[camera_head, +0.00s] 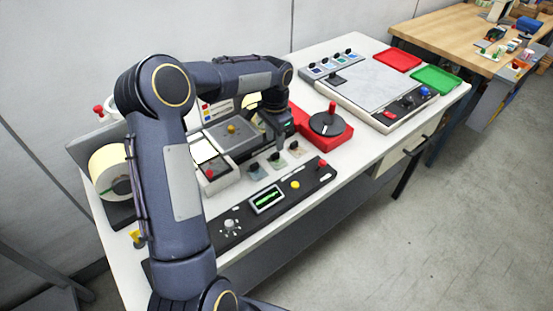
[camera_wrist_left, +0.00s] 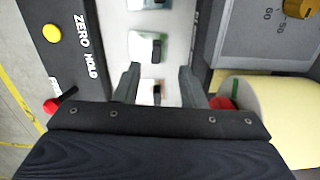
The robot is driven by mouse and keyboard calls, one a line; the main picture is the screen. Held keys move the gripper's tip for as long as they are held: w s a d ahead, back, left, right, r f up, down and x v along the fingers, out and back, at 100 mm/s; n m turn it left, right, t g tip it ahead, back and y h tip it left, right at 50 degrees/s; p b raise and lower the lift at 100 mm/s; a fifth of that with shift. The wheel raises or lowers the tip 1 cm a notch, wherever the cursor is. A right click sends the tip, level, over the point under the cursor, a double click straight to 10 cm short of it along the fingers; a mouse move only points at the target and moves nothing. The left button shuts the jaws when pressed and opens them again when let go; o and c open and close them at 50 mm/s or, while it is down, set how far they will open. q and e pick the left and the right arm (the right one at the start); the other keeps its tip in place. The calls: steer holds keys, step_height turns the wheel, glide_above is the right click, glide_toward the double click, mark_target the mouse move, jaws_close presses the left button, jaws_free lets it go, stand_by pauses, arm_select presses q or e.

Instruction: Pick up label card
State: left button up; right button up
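Several label cards with black grips lie in a row on the white table. In the head view these are a teal card (camera_head: 256,172), a greenish card (camera_head: 277,162) and a beige card (camera_head: 297,151). My left gripper (camera_head: 279,139) reaches down over the far end of the row. In the left wrist view, the open left gripper (camera_wrist_left: 158,69) has its fingers on either side of the pale pinkish card (camera_wrist_left: 152,92), with no visible contact. The greenish card (camera_wrist_left: 146,48) lies just beyond the fingertips. My right gripper is out of view.
A black control panel (camera_head: 250,216) with a screen runs along the front edge. A red base with a black disc (camera_head: 327,123) stands right of the cards. A yellowish roll (camera_wrist_left: 275,115) is close beside the gripper. Red (camera_head: 398,61) and green trays (camera_head: 437,80) lie farther right.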

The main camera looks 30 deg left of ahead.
mark_target(275, 154)
arm_select(q)
steer(key=f, duration=0.2)
steer(key=f+p, duration=0.1)
steer(key=f, duration=0.2)
steer(key=shift+s+d, duration=0.2)
jaws_close()
